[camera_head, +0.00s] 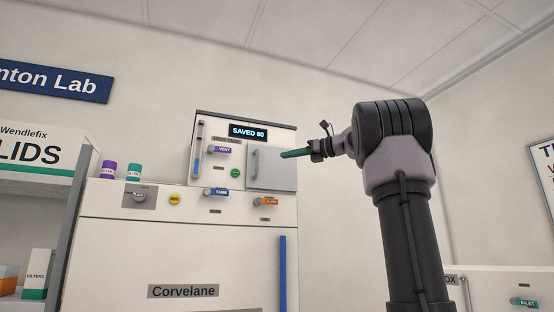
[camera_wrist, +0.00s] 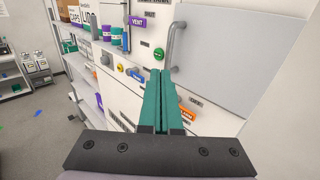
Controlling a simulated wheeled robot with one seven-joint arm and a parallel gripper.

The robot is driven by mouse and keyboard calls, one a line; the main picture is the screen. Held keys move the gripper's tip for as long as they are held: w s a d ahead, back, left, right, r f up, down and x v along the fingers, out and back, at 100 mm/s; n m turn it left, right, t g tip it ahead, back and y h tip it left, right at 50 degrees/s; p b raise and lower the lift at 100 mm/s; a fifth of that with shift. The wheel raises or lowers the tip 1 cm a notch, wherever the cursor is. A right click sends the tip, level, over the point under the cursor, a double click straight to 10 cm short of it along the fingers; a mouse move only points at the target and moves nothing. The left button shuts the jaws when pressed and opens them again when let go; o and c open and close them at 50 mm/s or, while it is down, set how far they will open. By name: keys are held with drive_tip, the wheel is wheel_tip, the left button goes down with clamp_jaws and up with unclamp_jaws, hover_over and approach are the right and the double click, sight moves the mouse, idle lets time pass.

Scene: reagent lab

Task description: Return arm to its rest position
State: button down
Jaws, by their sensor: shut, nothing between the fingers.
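My gripper (camera_head: 283,155) has green fingers and is raised in front of the white Corvelane machine. In the head view its fingertips overlap the small grey door (camera_head: 268,180) on the upper unit. In the wrist view the two green fingers (camera_wrist: 158,72) lie side by side, shut and empty. The grey door (camera_wrist: 230,60) with its bar handle (camera_wrist: 174,45) is just beyond the fingertips and looks closed. I cannot tell the gap between fingertips and door. The upper unit's display (camera_head: 248,131) reads "SAVED 60".
The machine's front carries a purple VENT handle (camera_head: 222,150), a blue TANK handle (camera_head: 218,192) and an orange handle (camera_head: 267,202). A purple bottle (camera_head: 109,170) and a green bottle (camera_head: 134,172) stand on its left top. Shelves (camera_head: 40,180) are at left. The space right of the machine looks open.

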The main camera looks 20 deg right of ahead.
drive_tip(key=s+a+f+n+g+h, duration=0.1)
drive_tip(key=s+f+n, duration=0.6)
drive_tip(key=f, duration=0.7)
drive_tip(key=s+a+f+n+g+h, duration=0.2)
drive_tip(key=s+a+f+n+h, duration=0.2)
drive_tip(key=f, duration=1.1)
drive_tip(key=s+a+f+n+g+h, duration=0.2)
drive_tip(key=s+f+n+h, duration=0.3)
drive_tip(key=s+f+n, duration=0.7)
drive_tip(key=s+f, duration=0.2)
drive_tip(key=s, duration=0.1)
drive_tip(key=shift+s+a+f+h, duration=0.2)
drive_tip(key=shift+s+a+h, duration=0.05)
drive_tip(key=shift+h, duration=0.05)
